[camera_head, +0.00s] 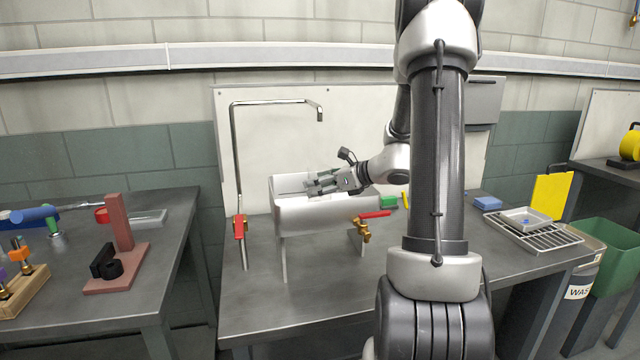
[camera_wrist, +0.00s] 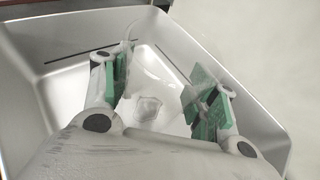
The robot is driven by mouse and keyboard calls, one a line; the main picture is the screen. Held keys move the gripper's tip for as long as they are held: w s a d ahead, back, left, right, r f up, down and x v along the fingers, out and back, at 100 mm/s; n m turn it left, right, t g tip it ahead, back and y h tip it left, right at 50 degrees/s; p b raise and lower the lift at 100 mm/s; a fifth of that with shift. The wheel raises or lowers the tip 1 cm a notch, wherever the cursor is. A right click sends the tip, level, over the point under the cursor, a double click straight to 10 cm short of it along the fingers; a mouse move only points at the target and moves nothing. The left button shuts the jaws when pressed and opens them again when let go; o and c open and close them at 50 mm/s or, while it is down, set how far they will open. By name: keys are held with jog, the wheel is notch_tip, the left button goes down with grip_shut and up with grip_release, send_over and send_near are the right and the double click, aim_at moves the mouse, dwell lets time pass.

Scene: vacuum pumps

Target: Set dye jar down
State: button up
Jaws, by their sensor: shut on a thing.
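My gripper (camera_head: 318,184) is over the open top of the metal sink (camera_head: 315,219), its fingers pointing left. In the wrist view its green-padded fingers (camera_wrist: 155,88) stand apart on either side of a clear, nearly invisible jar (camera_wrist: 151,107), which they grip. The sink basin shows below and around the jar (camera_wrist: 72,83). The jar's faint outline makes its lower edge and any gap to the basin floor hard to tell. No dye colour shows in it.
A bent metal pipe (camera_head: 236,150) rises behind the sink's left end. A red-handled brass valve (camera_head: 366,227) is at its front right, and another red handle (camera_head: 239,227) at left. Bare bench (camera_head: 320,285) lies in front. A wire rack (camera_head: 535,237) stands at right.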

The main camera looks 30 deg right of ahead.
jog(key=shift+f, duration=0.6)
jog(key=shift+f, duration=0.2)
jog(key=o, duration=1.2)
jog(key=shift+r, duration=0.1)
notch_tip(320, 180, up, 10)
grip_shut()
